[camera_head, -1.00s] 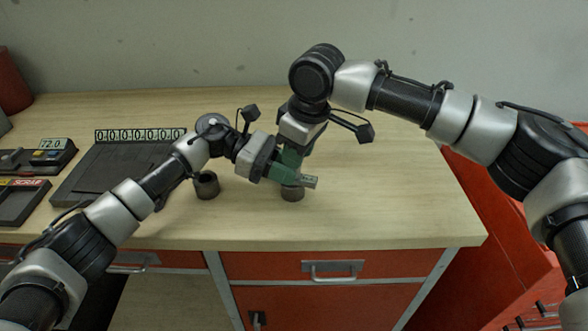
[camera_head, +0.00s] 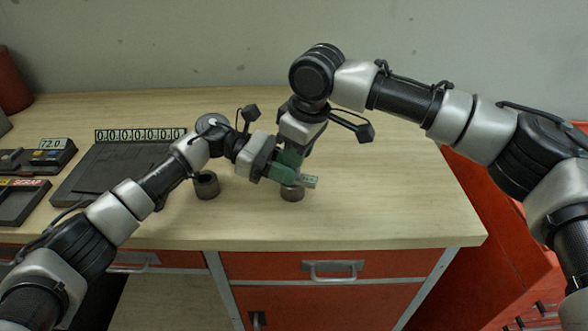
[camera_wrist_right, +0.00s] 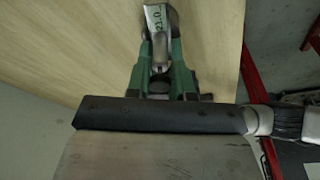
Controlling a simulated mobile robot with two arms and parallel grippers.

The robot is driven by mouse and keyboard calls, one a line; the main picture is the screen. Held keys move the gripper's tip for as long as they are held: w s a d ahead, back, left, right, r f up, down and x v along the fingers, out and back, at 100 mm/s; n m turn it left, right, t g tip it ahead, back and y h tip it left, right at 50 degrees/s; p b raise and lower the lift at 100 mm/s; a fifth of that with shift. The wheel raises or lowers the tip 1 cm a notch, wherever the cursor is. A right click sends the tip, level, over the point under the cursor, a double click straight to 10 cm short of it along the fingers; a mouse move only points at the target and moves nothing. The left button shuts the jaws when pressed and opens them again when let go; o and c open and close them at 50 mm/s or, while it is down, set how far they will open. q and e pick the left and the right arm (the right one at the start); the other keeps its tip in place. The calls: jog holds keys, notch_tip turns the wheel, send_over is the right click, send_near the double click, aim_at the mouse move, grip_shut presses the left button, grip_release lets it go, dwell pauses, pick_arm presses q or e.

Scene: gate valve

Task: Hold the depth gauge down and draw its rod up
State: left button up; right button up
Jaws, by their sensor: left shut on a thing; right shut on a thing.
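The depth gauge (camera_head: 309,182) shows as a small grey block with a display, at the top of a short dark cylinder (camera_head: 292,194) on the bench. Its number display (camera_wrist_right: 155,18) also shows in the right wrist view and seems to read 21.0. My left gripper (camera_head: 288,176) comes in from the left with green fingers, shut on the gauge body. My right gripper (camera_head: 292,157) points down from above, shut on the gauge's upper part; its green fingers also show in the right wrist view (camera_wrist_right: 160,72). The rod is mostly hidden by the fingers.
A second dark hollow cylinder (camera_head: 206,186) stands to the left. A dark flat plate (camera_head: 110,178) with a row of digits (camera_head: 140,135) and display boxes (camera_head: 50,152) lie farther left. The bench's right side (camera_head: 410,200) is clear. Red cabinets (camera_head: 500,230) stand at right.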

pick_arm(q)
jog(key=shift+f, duration=0.15)
pick_arm(e)
jog(key=shift+v, duration=1)
jog(key=o, duration=1.6)
jog(key=shift+w+a, duration=0.1)
jog(key=shift+a, duration=0.05)
jog(key=shift+o, duration=0.2)
jog(key=shift+w+a+v, duration=0.1)
jog(key=shift+a+v, duration=0.05)
jog(key=shift+v, duration=0.8)
jog(key=shift+w+a+v, duration=0.1)
jog(key=shift+a+v, duration=0.1)
jog(key=shift+v, duration=0.8)
jog(key=shift+w+a+v, duration=0.1)
jog(key=shift+a+v, duration=0.05)
jog(key=shift+v, duration=0.8)
jog(key=shift+r, duration=0.15)
pick_arm(q)
jog(key=o, duration=0.8)
jog(key=shift+w, duration=0.1)
pick_arm(e)
jog(key=shift+w, duration=0.1)
